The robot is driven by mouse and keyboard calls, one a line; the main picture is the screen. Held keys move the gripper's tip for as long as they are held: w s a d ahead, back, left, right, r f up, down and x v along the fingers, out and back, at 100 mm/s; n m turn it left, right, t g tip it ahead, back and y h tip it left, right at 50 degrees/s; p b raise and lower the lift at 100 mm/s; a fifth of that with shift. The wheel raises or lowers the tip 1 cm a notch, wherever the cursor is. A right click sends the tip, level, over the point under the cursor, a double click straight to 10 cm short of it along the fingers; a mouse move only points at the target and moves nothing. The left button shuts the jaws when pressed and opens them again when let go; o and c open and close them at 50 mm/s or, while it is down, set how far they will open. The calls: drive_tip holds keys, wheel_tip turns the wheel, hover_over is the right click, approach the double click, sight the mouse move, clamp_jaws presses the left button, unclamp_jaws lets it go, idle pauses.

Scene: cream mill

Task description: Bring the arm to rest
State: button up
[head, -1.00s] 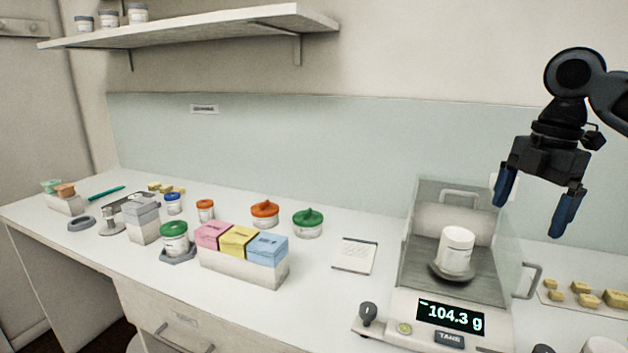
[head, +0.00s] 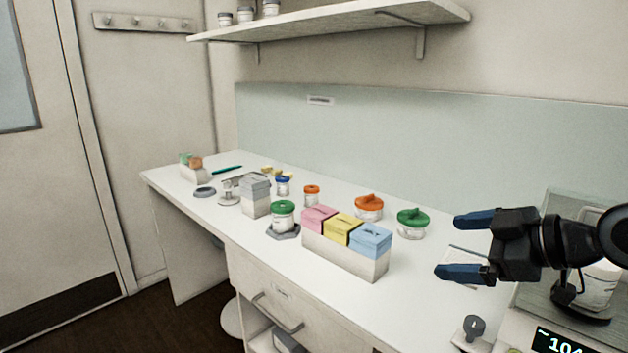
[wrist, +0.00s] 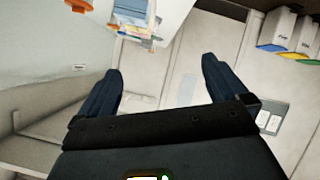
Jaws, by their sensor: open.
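My gripper (head: 462,246) is at the right of the head view, in front of the balance and above the right part of the bench. Its two blue fingers are spread apart and point left, with nothing between them. In the wrist view the fingers (wrist: 165,90) also stand apart and empty, with the room beyond. The balance (head: 505,330) is at the lower right, its display partly cut off. A white jar (head: 600,284) stands on it, partly hidden by my arm.
A shelf (head: 330,22) hangs above. Open floor (head: 180,325) lies at the lower left.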

drive_tip(key=s+a+f+m+t+b, duration=0.25)
drive_tip(key=a+f+m+t, duration=0.25)
drive_tip(key=a+f+m, duration=0.3)
drive_tip(key=s+a+f+m+h+b, duration=0.1)
drive_tip(key=s+a+f+m+h, duration=0.15)
drive_tip(key=s+f, duration=0.35)
drive_tip(key=s+a+f+m+h, duration=0.1)
drive_tip(key=s+f+m+h, duration=0.2)
drive_tip(key=s+f, duration=0.35)
drive_tip(key=s+d+h+b, duration=0.1)
drive_tip(key=s+d, duration=0.1)
drive_tip(key=s, duration=1.2)
drive_tip(key=s+d+n+b, duration=0.1)
drive_tip(key=s+d+b, duration=0.1)
drive_tip(key=s, duration=1.3)
drive_tip(key=shift+d+h, duration=0.35)
drive_tip(key=shift+d, duration=0.45)
